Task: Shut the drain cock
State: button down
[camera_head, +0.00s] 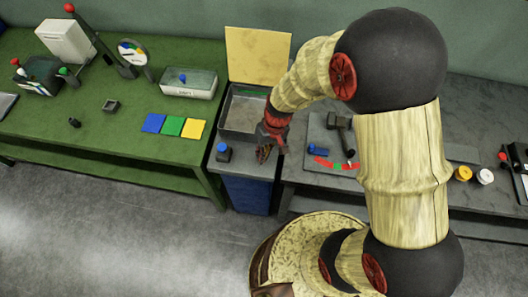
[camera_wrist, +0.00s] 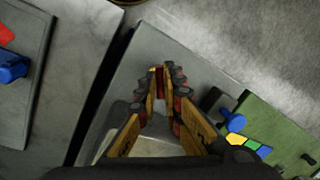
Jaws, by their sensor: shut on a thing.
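A grey plate (camera_head: 325,123) lies on the right bench with a blue fitting (camera_head: 318,150), a dark upright lever and a red and green arc. The blue fitting looks like the drain cock, but I cannot tell for sure. It also shows at the left of the wrist view (camera_wrist: 14,66). My gripper (camera_head: 264,152) is left of this plate, apart from it, low over the grey top in front of the open bin. In the wrist view its fingers (camera_wrist: 159,72) are close together on a small reddish thing (camera_wrist: 158,84), mostly hidden between them.
The open bin (camera_head: 239,127) with a raised yellow lid (camera_head: 258,56) stands behind my gripper. A dark block with a blue knob (camera_head: 223,153) is to its left. Yellow and white knobs (camera_head: 463,174) are at right.

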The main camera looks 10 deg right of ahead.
jog(key=m, duration=0.1)
jog(key=m+p, duration=0.1)
jog(key=m, duration=0.1)
jog(key=shift+s+a+m+t, duration=0.15)
jog(key=shift+s+m+t, duration=0.05)
jog(key=shift+m+t, duration=0.1)
jog(key=shift+a+m+t+p, duration=0.15)
jog(key=shift+m+t+p, duration=0.3)
jog(key=shift+m, duration=1.05)
jog(key=c, duration=1.9)
grip_release()
jog(key=shift+r, duration=0.1)
jog(key=v, duration=1.1)
jog(key=shift+w+r, duration=0.1)
jog(key=shift+r, duration=0.3)
